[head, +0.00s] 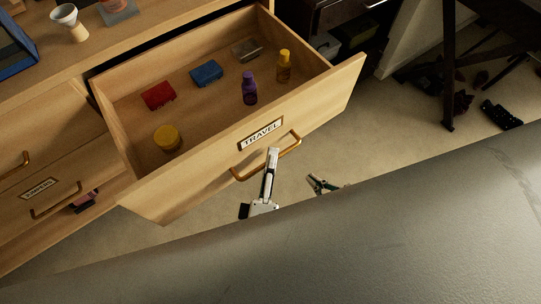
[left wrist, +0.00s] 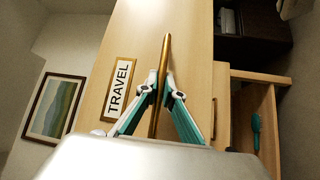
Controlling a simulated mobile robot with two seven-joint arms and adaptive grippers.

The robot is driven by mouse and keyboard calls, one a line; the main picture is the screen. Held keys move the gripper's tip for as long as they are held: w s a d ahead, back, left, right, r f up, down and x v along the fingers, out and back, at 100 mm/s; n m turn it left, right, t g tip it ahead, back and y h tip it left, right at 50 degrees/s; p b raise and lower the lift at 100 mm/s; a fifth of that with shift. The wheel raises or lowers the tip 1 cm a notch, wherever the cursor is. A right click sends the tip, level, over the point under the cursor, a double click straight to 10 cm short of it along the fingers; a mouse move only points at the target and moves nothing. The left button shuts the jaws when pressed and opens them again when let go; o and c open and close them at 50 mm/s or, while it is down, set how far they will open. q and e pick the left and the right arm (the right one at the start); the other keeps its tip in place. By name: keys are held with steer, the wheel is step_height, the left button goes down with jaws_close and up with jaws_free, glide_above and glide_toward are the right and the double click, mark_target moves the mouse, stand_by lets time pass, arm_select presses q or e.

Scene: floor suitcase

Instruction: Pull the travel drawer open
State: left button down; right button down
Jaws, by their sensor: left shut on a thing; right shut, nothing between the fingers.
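The travel drawer (head: 190,190) is pulled well out of the wooden dresser, and its inside shows in the head view. Its front carries a TRAVEL label (head: 261,134) and a brass bar handle (head: 245,174). My left gripper (head: 272,152) is at this handle. In the left wrist view my left gripper (left wrist: 160,82) has its fingers on both sides of the handle bar (left wrist: 165,52), shut on it, beside the label (left wrist: 118,88). My right gripper (head: 313,181) shows small beyond the left one, low in front of the drawer, shut and empty.
The drawer holds a red case (head: 158,95), a blue case (head: 207,73), a grey box (head: 247,50), a purple bottle (head: 249,88), a yellow bottle (head: 284,66) and a yellow tin (head: 167,138). A dark desk (head: 449,80) stands right; carpet (head: 385,130) between is clear.

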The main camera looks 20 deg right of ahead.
arm_select(q)
steer(key=c, duration=2.2)
jaws_free()
steer(key=shift+o, duration=0.2)
arm_select(e)
steer(key=shift+a, duration=0.1)
